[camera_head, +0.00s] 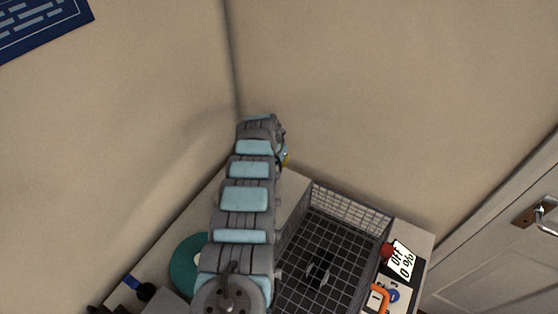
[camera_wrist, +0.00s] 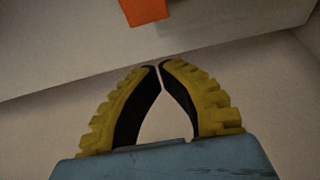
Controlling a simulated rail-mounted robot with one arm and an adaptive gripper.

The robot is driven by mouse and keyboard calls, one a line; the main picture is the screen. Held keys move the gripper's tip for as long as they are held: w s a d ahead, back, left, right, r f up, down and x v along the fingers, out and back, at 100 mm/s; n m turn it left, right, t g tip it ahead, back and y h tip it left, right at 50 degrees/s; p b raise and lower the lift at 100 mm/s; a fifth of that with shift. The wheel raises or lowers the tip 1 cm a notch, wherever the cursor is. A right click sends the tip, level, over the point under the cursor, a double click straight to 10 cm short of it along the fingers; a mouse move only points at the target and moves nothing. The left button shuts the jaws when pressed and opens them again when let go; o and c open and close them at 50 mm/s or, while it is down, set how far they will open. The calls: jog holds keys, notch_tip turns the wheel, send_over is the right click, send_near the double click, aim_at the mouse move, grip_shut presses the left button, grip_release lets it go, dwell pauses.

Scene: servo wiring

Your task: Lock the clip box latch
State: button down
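My gripper (camera_wrist: 160,66) has two yellow ridged fingers with black inner pads. Their tips meet and nothing is between them. In the head view only a small yellow part of it shows past the end of my arm. An orange piece (camera_wrist: 143,10) is cut off by the top edge of the wrist view, on a pale surface beyond the fingertips and apart from them. I cannot tell whether it belongs to the clip box. No clip box or latch can be clearly made out in the head view, where my arm covers part of the bench.
A dark wire-mesh basket (camera_head: 352,206) sits in the bench right of my arm. A teal disc (camera_head: 186,265) lies left of it. Walls stand close behind the bench.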

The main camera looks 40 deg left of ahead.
jog(key=shift+s+d+r+p, duration=0.15)
jog(key=shift+s+p, duration=0.4)
jog(key=shift+p, duration=0.95)
jog(key=shift+s+d+r+p, duration=0.15)
jog(key=shift+s+p, duration=0.35)
jog(key=shift+p, duration=0.95)
jog(key=shift+s+f+p, duration=0.15)
jog(key=shift+s+p, duration=0.45)
jog(key=shift+p, duration=0.45)
jog(key=shift+f, duration=0.1)
jog(key=shift+s+d+p, duration=0.1)
jog(key=shift+p, duration=0.3)
